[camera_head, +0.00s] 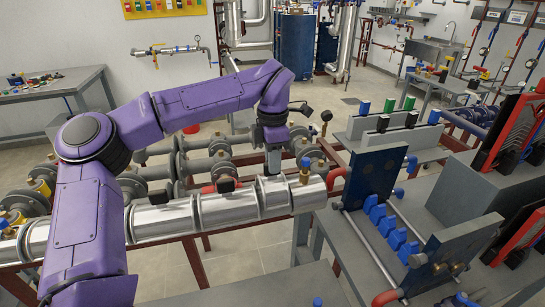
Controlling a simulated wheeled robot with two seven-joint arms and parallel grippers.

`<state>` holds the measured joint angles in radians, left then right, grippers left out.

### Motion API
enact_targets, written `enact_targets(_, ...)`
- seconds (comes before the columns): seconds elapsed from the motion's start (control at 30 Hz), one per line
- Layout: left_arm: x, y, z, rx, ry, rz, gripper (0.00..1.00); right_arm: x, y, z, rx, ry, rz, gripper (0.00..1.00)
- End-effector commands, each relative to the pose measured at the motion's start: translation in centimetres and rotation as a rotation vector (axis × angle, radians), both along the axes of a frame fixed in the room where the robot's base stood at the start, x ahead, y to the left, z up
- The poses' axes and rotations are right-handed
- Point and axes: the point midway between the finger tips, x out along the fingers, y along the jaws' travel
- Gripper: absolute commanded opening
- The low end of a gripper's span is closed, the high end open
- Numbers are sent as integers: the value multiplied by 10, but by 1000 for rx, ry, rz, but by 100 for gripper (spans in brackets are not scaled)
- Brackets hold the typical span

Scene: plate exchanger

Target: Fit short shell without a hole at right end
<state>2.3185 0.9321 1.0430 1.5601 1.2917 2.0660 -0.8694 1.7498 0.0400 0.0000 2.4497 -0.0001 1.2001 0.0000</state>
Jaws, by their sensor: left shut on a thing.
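A shiny metal-clad pipe (165,220) runs across the lower left to the middle, covered by several silver shells. My left gripper (272,172) points down over the pipe near its right end. It is shut on a short silver shell (274,199), which sits at or against the pipe. Whether the shell is fully seated I cannot tell. Right of it is the silver right end section (309,196), with a brass fitting with a blue cap (305,172) standing on top. I see no hole in the held shell, but the gripper hides part of its top. My right gripper is out of view.
A blue plate exchanger frame (375,185) with blue plates (385,222) stands close to the right of the pipe end. Grey flanged pipes and valves (205,162) lie behind the pipe. A grey side table (50,90) is at the back left.

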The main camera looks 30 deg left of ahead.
Motion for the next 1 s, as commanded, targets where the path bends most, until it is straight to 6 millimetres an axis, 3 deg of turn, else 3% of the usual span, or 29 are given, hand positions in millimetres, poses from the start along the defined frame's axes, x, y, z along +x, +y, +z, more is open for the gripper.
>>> enact_targets(1.0,2,-1,-6,0,0,-1,0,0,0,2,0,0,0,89)
